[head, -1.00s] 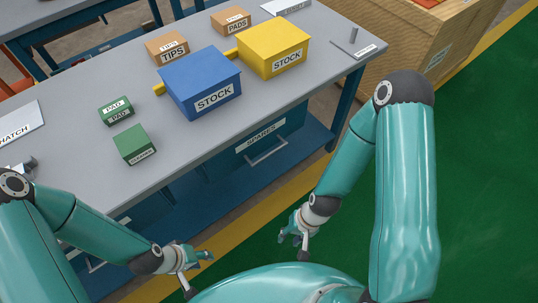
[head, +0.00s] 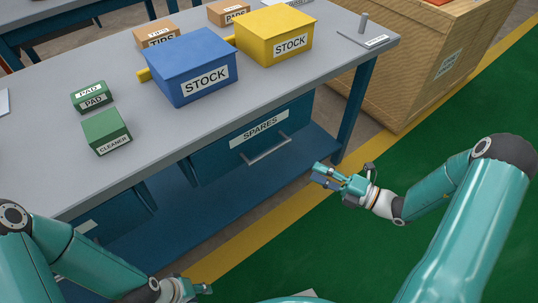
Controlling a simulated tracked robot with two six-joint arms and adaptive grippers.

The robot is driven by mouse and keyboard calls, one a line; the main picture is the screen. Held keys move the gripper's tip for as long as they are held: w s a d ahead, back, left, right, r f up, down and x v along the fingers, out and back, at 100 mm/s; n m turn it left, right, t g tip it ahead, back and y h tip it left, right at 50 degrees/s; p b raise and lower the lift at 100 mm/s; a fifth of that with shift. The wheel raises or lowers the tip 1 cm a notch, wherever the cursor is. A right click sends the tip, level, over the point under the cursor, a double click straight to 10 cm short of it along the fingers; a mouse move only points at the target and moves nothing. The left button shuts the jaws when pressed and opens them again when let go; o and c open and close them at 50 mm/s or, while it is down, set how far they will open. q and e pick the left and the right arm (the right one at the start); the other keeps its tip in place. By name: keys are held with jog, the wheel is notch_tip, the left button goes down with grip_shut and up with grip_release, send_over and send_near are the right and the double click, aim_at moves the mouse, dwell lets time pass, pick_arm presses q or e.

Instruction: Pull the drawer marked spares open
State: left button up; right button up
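The blue drawer marked SPARES (head: 225,152) hangs under the grey bench top and looks shut. Its metal bar handle (head: 266,149) runs along the front, below the label. My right gripper (head: 322,177) is to the right of the handle, apart from it, pointing left toward the bench. Its fingers look spread with nothing between them. My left gripper (head: 203,288) is low at the bottom edge of the view, well below the drawer and partly cut off. Its finger opening cannot be made out.
The bench top (head: 180,125) carries a blue STOCK box (head: 190,68), a yellow STOCK box (head: 273,38) and a green CLEANER box (head: 107,131). A bench leg (head: 352,105) stands right of the drawer. A wooden crate (head: 420,70) stands further right. The floor before the drawer is clear.

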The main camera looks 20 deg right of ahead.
aim_at(270, 151)
jog(key=b+x, duration=0.1)
jog(key=x, duration=1.4)
jog(key=shift+a, duration=0.35)
grip_shut()
jog(key=shift+a, duration=0.1)
